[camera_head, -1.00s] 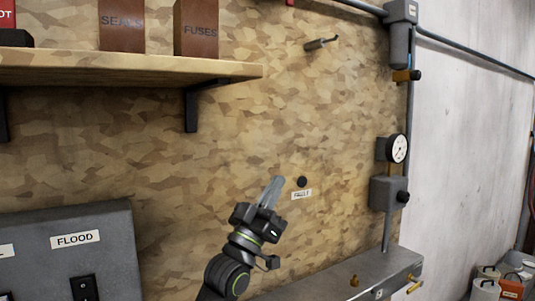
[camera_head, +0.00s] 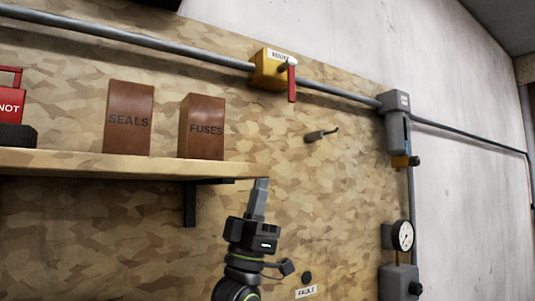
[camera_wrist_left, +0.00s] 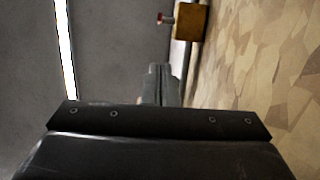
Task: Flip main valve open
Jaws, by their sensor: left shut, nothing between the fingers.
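The valve is a yellow block (camera_head: 268,70) on the grey pipe high on the board, with a small white label too blurred to read surely. Its red handle (camera_head: 292,82) hangs roughly straight down at the block's right side. In the left wrist view the block (camera_wrist_left: 190,22) shows at the top, with a red-tipped part on its left. My left gripper (camera_head: 262,183) is shut and empty, pointing up, below the valve and apart from it, near the shelf's right end. Its closed fingers (camera_wrist_left: 160,72) also show in the wrist view. My right gripper is not in view.
A wooden shelf (camera_head: 110,165) with brown SEALS (camera_head: 128,118) and FUSES (camera_head: 202,127) boxes lies left of my gripper. A small peg (camera_head: 321,134) juts from the board at right. A gauge (camera_head: 403,236) and grey fittings (camera_head: 397,125) stand farther right. Board between gripper and valve is clear.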

